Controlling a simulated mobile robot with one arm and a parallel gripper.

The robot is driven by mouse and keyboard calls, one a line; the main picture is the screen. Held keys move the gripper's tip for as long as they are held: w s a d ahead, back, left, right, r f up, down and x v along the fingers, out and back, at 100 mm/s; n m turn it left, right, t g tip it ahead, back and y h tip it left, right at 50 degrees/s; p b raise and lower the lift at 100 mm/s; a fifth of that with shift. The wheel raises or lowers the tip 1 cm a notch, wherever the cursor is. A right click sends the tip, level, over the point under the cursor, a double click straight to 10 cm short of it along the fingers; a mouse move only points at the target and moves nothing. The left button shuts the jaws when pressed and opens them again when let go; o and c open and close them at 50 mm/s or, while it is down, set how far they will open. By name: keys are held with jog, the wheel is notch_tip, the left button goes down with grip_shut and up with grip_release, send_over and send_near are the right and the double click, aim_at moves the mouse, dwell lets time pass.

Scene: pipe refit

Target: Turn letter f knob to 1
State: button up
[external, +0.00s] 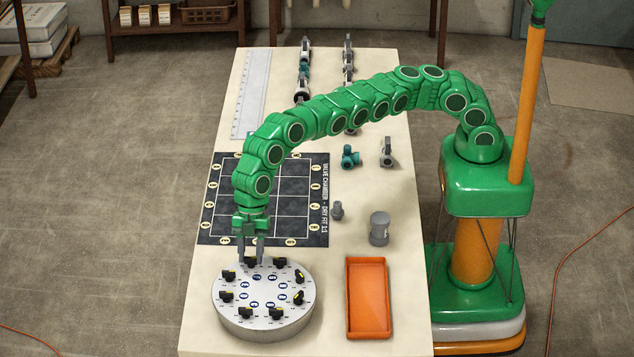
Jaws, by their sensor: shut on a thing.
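A round grey dial plate (263,333) sits at the near left of the table. A ring of black knobs with yellow marks stands on it, around several blue round labels. The letters and numbers are too small to read, so I cannot tell which knob is letter f. My gripper (250,259) points down at the back of the plate. Its two fingers are shut on a black knob (249,262) at the back, left of another back knob (279,262). The fingers partly cover the held knob, and I cannot read its setting.
An orange tray (384,330) lies right of the plate. A black gridded mat (208,229) lies behind it. A grey cylinder (379,229), small fittings (350,157) and a white ruler (251,92) are farther back. My arm arches over the table from the right.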

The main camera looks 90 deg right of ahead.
jog(key=m+t, duration=0.1)
jog(key=m, duration=0.3)
jog(key=shift+s+r+m+t+h, duration=0.1)
jog(key=shift+s+m+t+h, duration=0.05)
jog(key=shift+m+t+h, duration=0.25)
jog(key=shift+m, duration=0.4)
jog(key=shift+s+a+m+t+h, duration=0.1)
jog(key=shift+m+t+h, duration=0.25)
jog(key=shift+m, duration=0.45)
jog(key=shift+m+t+h, duration=0.35)
jog(key=shift+m+t, duration=0.1)
jog(key=shift+m, duration=1.15)
jog(key=o, duration=1.1)
jog(key=shift+c, duration=0.2)
jog(key=shift+r, duration=0.1)
